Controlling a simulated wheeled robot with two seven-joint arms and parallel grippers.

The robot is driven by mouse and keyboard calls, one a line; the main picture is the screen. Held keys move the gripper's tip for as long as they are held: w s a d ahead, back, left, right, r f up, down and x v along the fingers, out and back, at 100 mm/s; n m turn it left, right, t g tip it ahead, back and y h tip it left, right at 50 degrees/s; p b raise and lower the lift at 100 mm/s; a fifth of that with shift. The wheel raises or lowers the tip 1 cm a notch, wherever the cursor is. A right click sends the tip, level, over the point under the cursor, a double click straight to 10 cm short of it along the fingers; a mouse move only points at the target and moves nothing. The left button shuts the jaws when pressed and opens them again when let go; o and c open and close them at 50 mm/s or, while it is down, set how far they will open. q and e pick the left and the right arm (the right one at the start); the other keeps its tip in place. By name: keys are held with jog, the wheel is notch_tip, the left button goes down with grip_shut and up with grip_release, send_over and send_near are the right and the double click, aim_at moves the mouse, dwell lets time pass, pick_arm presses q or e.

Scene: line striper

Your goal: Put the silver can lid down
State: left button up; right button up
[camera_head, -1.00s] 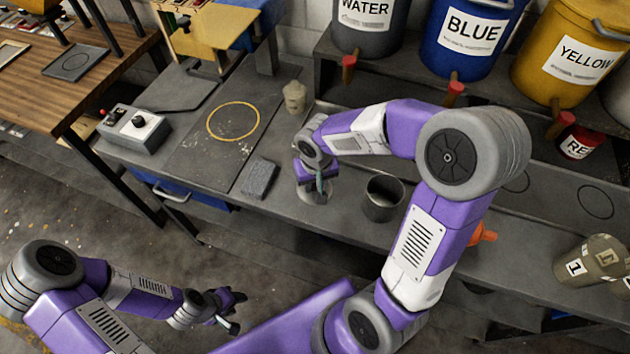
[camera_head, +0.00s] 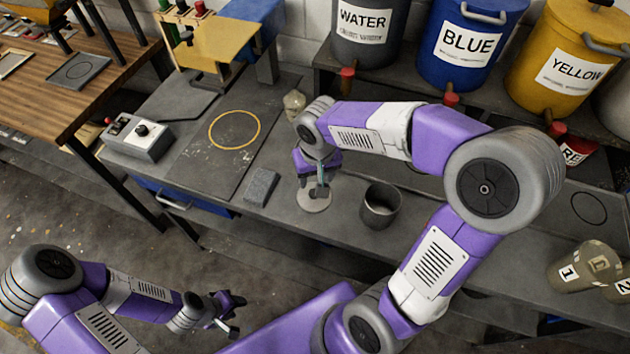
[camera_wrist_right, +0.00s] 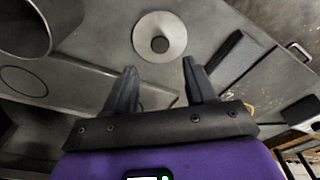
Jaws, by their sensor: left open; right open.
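The silver can lid (camera_head: 314,200) lies flat on the grey bench, left of the open grey can (camera_head: 380,206). In the right wrist view the lid (camera_wrist_right: 160,38) is a pale disc with a dark round knob at its middle, lying ahead of the fingertips and apart from them. My right gripper (camera_head: 318,188) is open and empty, just above the lid; it also shows in the right wrist view (camera_wrist_right: 160,72) with its fingers spread. My left gripper (camera_head: 232,316) is open and empty, low over the floor in front of the bench.
A grey block (camera_head: 262,186) lies left of the lid. A yellow ring marking (camera_head: 234,130) and a small pale bottle (camera_head: 294,104) are behind it. Large WATER (camera_head: 366,28), BLUE (camera_head: 468,42) and YELLOW (camera_head: 568,60) buckets stand on the back shelf.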

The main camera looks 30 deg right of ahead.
jog(key=r, duration=0.4)
jog(key=shift+s+a+p, duration=0.1)
jog(key=shift+s+p, duration=0.15)
jog(key=shift+p, duration=0.05)
jog(key=shift+f, duration=0.1)
